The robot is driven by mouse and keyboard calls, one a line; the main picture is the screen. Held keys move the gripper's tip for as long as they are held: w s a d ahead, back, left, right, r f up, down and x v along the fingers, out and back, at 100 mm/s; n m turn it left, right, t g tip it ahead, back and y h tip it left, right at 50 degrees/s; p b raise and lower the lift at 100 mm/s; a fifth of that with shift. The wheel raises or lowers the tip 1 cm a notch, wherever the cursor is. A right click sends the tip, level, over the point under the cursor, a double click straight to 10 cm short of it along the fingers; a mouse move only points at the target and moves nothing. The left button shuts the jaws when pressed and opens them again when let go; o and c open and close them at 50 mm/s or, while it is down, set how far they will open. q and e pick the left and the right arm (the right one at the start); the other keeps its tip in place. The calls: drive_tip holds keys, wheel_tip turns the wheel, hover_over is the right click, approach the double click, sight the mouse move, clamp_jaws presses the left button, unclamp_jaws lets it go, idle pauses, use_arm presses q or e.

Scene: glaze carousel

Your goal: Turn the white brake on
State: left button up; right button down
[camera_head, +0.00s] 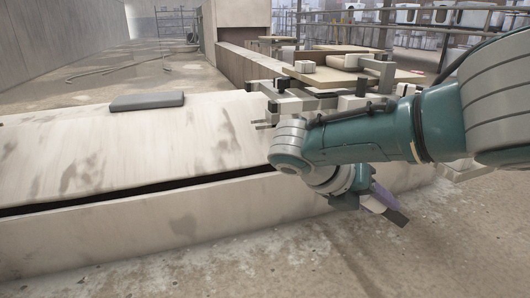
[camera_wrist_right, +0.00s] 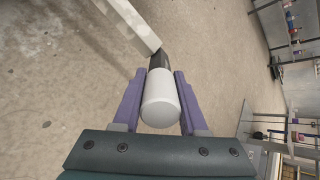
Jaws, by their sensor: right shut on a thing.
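The white brake shows in the right wrist view as a white rounded handle (camera_wrist_right: 161,104) with a short dark stem (camera_wrist_right: 159,60) at its far end. My right gripper (camera_wrist_right: 160,80) has one purple finger on each side of the white handle and is shut on it. In the head view my right gripper (camera_head: 382,203) is low at the right, beyond the front side of the pale bench, pointing down and right. The white handle cannot be made out there. My left gripper is in neither view.
A long pale stained bench (camera_head: 90,150) with a dark gap along it fills the left. A grey pad (camera_head: 147,101) lies on it. Pale boards and blocks (camera_head: 350,75) stand behind my right arm. A pale beam (camera_wrist_right: 128,25) meets the dark stem. Bare floor (camera_head: 300,265) is in front.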

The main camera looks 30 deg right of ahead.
drive_tip(key=c, duration=0.7)
unclamp_jaws()
drive_tip(key=shift+o, duration=1.3)
drive_tip(key=shift+a+r+p, duration=0.25)
drive_tip(key=shift+r+p, duration=0.05)
drive_tip(key=p+v, duration=0.3)
drive_tip(key=v, duration=0.6)
drive_tip(key=shift+a, duration=0.15)
